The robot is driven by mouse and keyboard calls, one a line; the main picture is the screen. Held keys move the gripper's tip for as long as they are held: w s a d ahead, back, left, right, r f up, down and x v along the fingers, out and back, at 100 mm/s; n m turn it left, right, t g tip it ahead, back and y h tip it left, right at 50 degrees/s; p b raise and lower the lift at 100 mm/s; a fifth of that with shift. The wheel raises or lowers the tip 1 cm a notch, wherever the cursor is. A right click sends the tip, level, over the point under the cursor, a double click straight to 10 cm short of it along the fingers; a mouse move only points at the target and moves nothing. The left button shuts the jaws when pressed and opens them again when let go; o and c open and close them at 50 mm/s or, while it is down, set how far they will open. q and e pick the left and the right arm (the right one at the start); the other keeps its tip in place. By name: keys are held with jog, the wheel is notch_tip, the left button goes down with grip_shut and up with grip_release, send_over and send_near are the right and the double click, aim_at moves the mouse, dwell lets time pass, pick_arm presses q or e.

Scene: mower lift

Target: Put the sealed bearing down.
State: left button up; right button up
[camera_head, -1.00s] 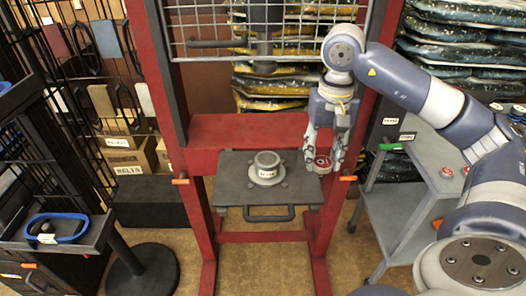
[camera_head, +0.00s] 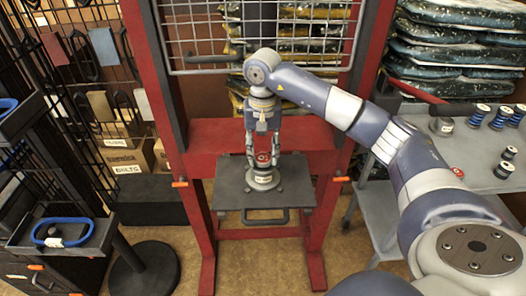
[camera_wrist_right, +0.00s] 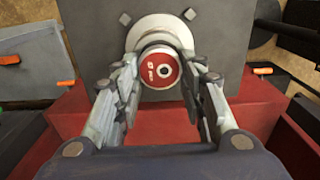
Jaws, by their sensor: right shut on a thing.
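The sealed bearing (camera_head: 262,159) has a red face with a small centre hole. It also shows in the right wrist view (camera_wrist_right: 160,71). My right gripper (camera_head: 262,160) is shut on it, a finger on each side. The bearing is over the round grey fixture (camera_head: 263,180) on the press's dark plate (camera_head: 231,196). In the wrist view the fixture's pale rim surrounds the bearing's far side. I cannot tell whether the bearing touches the fixture. My left gripper is not in view.
The red press frame (camera_head: 324,205) stands on both sides of the plate, with a wire mesh guard (camera_head: 190,40) above. A grey cart (camera_head: 470,150) with several blue-ended spools is at right. A tray with a blue belt (camera_head: 62,230) is at left.

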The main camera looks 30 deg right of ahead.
jog(key=shift+f, duration=0.6)
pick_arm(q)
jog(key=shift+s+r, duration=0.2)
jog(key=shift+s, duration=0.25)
pick_arm(e)
jog(key=shift+f, duration=0.1)
jog(key=shift+s+f, duration=0.1)
jog(key=shift+f, duration=0.15)
jog(key=shift+s+a+f+b, duration=0.2)
jog(key=shift+f+b, duration=0.2)
jog(key=shift+b, duration=0.15)
jog(key=o, duration=1.1)
jog(key=shift+s, duration=0.1)
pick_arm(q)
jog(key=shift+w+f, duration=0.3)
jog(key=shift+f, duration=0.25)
pick_arm(e)
jog(key=shift+d+f, duration=0.1)
jog(key=shift+w, duration=0.2)
